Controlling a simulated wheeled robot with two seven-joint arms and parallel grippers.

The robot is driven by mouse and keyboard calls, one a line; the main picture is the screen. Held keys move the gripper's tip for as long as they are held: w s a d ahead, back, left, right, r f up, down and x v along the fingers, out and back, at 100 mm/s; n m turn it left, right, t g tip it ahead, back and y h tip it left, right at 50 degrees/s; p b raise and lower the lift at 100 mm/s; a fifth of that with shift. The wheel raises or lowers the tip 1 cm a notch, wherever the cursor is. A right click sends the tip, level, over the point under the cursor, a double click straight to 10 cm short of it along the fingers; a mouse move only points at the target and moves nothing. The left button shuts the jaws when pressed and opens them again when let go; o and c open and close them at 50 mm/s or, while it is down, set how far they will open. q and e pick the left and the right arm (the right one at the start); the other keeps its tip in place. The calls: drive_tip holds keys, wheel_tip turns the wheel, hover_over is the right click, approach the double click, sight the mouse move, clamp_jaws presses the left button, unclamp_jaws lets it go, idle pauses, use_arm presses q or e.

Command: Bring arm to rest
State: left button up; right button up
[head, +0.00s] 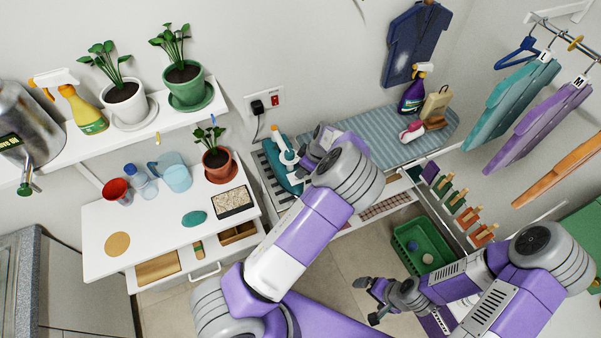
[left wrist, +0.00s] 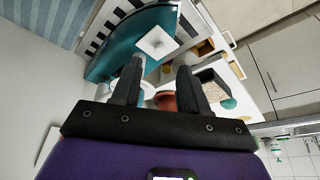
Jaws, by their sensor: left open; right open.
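My left arm reaches up the middle of the head view to the left end of the ironing board (head: 360,137). My left gripper (head: 304,160) is beside the teal iron (head: 284,158), and its fingers are partly hidden there. In the left wrist view the two dark fingers (left wrist: 161,78) stand apart with nothing held between them. A teal shape with a white square (left wrist: 140,42), seemingly the iron, lies just beyond them; I cannot tell whether they touch. My right gripper (head: 372,298) is open and empty, low over the floor in front of the green crate.
A white table (head: 140,215) with a red-potted plant (head: 217,158), cups and an open drawer stands left. A shelf (head: 150,125) with plants hangs above. The green crate (head: 405,262) sits on the floor. Clothes (head: 520,110) hang at right.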

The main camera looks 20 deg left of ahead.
use_arm(q)
drive_tip(key=shift+d+r, duration=0.2)
drive_tip(key=shift+r, duration=0.45)
drive_tip(key=s+d+f+m+g+h, duration=0.1)
drive_tip(key=s+f+m+g+h, duration=0.35)
drive_tip(key=s+f, duration=1.1)
drive_tip(key=s+d+r+m+t+h, duration=0.2)
drive_tip(key=s+d+m+t+h, duration=0.25)
drive_tip(key=s+d+m, duration=0.7)
wheel_tip(320, 180, down, 17)
drive_tip(key=w+d+n+b, duration=0.1)
drive_tip(key=b, duration=1.6)
drive_tip(key=shift+d+n+y+b, duration=0.3)
drive_tip(key=shift+d+y, duration=0.05)
drive_tip(key=shift+y, duration=0.05)
drive_tip(key=shift+w, duration=0.1)
